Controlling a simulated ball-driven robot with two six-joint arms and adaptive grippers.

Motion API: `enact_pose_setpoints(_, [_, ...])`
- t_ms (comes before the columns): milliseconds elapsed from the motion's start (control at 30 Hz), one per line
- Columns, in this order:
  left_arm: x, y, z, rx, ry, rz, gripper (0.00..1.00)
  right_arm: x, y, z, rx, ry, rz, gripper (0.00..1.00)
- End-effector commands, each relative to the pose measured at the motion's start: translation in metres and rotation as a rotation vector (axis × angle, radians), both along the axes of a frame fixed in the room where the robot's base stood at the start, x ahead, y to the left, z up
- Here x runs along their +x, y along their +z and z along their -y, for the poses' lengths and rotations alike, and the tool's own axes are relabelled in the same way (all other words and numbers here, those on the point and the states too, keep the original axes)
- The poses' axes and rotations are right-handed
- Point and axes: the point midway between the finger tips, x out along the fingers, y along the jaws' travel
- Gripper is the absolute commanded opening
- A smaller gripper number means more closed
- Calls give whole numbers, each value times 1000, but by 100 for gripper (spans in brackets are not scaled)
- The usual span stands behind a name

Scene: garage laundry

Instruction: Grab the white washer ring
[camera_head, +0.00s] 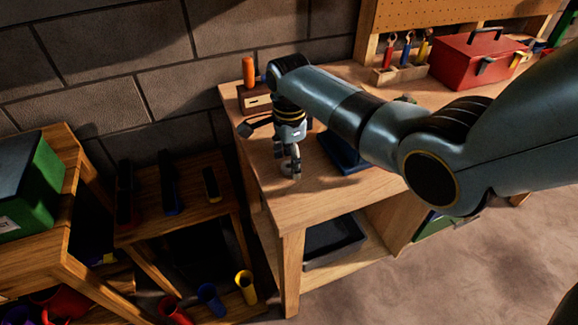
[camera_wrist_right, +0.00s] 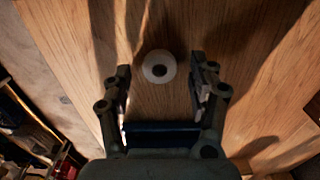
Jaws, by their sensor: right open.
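The white washer ring (camera_wrist_right: 160,55) lies flat on the wooden workbench top (camera_wrist_right: 190,25), its dark hole facing up. In the wrist view it sits between and slightly beyond my right gripper's (camera_wrist_right: 161,72) two fingers, with a gap on each side. In the head view the ring (camera_head: 286,172) is small at the fingertips and partly hidden by them. My right gripper (camera_head: 291,164) points down over the bench's left part and is open and empty. My left gripper is not in view.
A dark blue object (camera_head: 338,152) lies right of the gripper, partly behind my arm. A wooden block with an orange-handled tool (camera_head: 249,72) stands behind. A red toolbox (camera_head: 475,62) and tool holder (camera_head: 398,74) are at the back right. The bench's front-left corner is bare.

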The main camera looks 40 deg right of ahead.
Motion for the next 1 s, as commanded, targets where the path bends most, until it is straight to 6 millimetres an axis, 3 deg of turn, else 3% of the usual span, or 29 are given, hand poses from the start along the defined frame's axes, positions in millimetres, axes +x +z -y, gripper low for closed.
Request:
enact_pose_setpoints(300, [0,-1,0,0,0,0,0,0,-9,-1,0,1,0,59])
enact_pose_setpoints(633, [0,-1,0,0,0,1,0,-1,-9,0,0,1,0,18])
enact_pose_setpoints(867, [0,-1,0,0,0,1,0,-1,-8,0,0,1,0,18])
enact_pose_setpoints(1000, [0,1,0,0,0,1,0,0,3,0,0,1,2,18])
